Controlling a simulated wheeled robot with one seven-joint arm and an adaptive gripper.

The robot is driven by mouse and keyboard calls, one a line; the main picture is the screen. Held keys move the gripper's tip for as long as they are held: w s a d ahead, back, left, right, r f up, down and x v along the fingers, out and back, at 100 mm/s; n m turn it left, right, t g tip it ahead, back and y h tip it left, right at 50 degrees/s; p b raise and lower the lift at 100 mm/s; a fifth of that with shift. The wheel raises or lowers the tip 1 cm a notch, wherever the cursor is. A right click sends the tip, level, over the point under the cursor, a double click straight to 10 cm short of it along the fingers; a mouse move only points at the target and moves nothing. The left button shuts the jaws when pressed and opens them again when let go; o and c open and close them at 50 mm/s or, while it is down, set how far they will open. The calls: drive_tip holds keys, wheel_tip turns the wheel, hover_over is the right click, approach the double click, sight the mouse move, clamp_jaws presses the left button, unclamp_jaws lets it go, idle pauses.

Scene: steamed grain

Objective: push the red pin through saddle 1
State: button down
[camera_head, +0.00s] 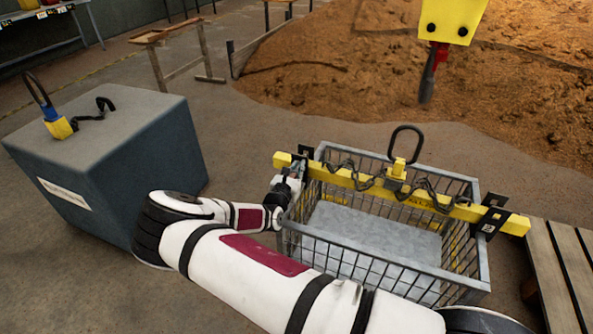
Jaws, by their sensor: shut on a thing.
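A yellow spreader beam (365,182) lies across the top of a grey wire basket (455,277). A black saddle bracket (305,152) stands at the beam's left end, by its place saddle 1; its number cannot be read. A second black saddle (492,215) with a small white label is at the right end. My gripper (291,180) is at the left saddle, on the near side of the beam, close against it. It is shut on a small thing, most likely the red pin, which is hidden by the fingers. I cannot tell whether it has entered the saddle.
A black lifting ring (405,130) rises from the beam's middle, with dark chains on both sides. A yellow hoist block with a hook (427,88) hangs beyond the basket. A dark blue block (125,160) stands at left, a wooden pallet (560,270) at right. Brown grain is heaped behind.

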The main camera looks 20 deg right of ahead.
drive_tip(key=shift+w+d+r, duration=0.15)
drive_tip(key=shift+w+d, duration=0.75)
drive_tip(key=shift+d, duration=0.2)
drive_tip(key=shift+w+d, duration=0.1)
drive_tip(key=shift+d, duration=0.2)
drive_tip(key=c, duration=1.5)
unclamp_jaws()
drive_tip(key=shift+o, duration=0.2)
drive_tip(key=shift+w+a, duration=0.1)
drive_tip(key=shift+a, duration=0.1)
drive_tip(key=shift+a, duration=0.1)
